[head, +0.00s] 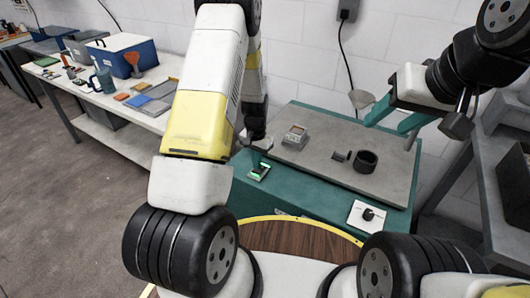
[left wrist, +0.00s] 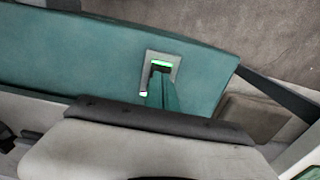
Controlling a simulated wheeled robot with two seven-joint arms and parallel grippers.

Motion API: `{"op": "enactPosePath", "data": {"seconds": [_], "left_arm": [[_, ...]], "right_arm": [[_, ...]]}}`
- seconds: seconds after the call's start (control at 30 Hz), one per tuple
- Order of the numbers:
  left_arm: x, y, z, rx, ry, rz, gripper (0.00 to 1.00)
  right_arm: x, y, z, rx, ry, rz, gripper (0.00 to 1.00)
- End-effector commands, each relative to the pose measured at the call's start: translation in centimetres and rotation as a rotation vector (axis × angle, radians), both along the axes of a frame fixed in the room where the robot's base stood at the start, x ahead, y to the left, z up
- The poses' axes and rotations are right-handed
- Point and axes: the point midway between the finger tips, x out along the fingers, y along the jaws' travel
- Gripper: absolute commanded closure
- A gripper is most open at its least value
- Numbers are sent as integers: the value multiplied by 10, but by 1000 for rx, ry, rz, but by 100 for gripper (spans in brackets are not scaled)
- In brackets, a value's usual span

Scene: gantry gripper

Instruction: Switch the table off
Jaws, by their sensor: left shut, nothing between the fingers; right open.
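The table (head: 312,189) has a teal body and a grey top slab. A small switch plate with a lit green strip (head: 259,172) is on its teal surface, left of the slab. In the left wrist view the grey switch plate (left wrist: 175,73) shows a bright green bar at one end and a dark part beside it. My left gripper (head: 258,161) is shut and empty, its teal fingers right at the switch; they also show in the left wrist view (left wrist: 160,82) covering part of it. I cannot tell if they touch it. My right gripper (head: 389,119) is open above the slab's right part.
On the slab are a small boxy device (head: 295,136) and a dark ring-shaped cup (head: 366,161). A white plate with a black knob (head: 367,214) is at the table's front right. A side bench (head: 110,103) with a blue cooler (head: 126,56) stands left.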

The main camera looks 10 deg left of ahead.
Motion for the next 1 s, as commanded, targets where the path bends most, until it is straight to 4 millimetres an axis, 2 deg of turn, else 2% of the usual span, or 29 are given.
{"op": "enactPosePath", "data": {"seconds": [1.0], "left_arm": [[0,0,-16,-1,1,0,100]], "right_arm": [[0,0,0,0,0,0,48]]}}
